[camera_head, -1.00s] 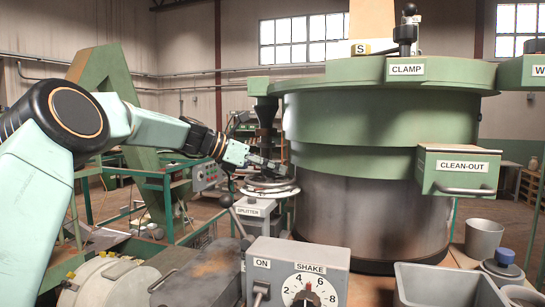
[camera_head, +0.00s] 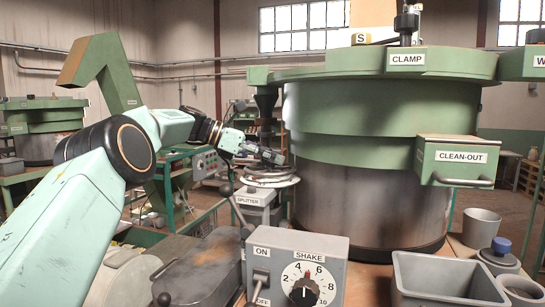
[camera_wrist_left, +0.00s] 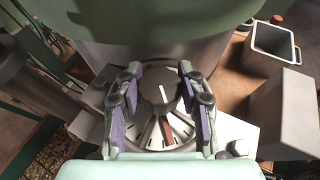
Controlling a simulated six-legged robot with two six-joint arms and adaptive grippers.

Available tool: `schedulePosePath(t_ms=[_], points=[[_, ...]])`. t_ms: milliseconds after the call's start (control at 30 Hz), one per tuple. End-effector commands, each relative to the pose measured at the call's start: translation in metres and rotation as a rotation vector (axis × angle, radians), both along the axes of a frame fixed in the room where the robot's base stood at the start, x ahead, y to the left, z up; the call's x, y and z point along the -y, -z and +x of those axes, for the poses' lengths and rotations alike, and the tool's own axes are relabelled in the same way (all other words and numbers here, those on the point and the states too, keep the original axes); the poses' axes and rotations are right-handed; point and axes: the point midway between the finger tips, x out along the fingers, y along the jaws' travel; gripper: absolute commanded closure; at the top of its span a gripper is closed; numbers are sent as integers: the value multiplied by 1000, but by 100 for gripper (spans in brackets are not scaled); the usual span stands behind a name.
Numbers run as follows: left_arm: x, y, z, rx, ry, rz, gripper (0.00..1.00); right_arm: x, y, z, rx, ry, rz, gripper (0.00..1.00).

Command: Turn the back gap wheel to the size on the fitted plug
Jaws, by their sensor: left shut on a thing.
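My left gripper (camera_head: 272,156) reaches in from the left, beside the hopper and above the splitter (camera_head: 250,199). In the left wrist view its two purple-padded fingers (camera_wrist_left: 159,72) are shut on a dark round wheel (camera_wrist_left: 160,87) with a white pointer line. Below the wheel is a pale dial (camera_wrist_left: 181,127) with dark lines and one reddish-brown sector; I cannot read any sizes on it. In the head view, pale round plates (camera_head: 270,181) show under the gripper. A block marked S (camera_head: 361,38) sits on top of the hopper. My right gripper is not in view.
The green hopper (camera_head: 385,120) stands close right of my left gripper, with its clean-out drawer (camera_head: 458,160). A SHAKE control box (camera_head: 297,262) is in front. A grey bin (camera_head: 449,281) and a cup (camera_head: 481,228) stand at right; a grey bin also shows in the wrist view (camera_wrist_left: 272,44).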

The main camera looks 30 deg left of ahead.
Motion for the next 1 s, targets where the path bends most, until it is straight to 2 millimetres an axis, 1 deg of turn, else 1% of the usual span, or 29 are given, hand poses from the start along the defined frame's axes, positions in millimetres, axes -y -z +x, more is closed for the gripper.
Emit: schedulePosePath(t_ms=[33, 433, 467, 500, 733, 1000], points=[[-2, -8, 1, 17, -7, -2, 93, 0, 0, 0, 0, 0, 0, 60], [-3, -9, 1, 20, -6, -3, 93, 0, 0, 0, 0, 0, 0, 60], [-3, -9, 1, 20, -7, -2, 60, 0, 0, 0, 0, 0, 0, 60], [-3, -9, 1, 20, -6, -3, 57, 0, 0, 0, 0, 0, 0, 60], [-2, -5, 1, 12, -3, 0, 38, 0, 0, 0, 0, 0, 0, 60], [-1, -3, 0, 8, -1, 0, 37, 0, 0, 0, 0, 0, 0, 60]])
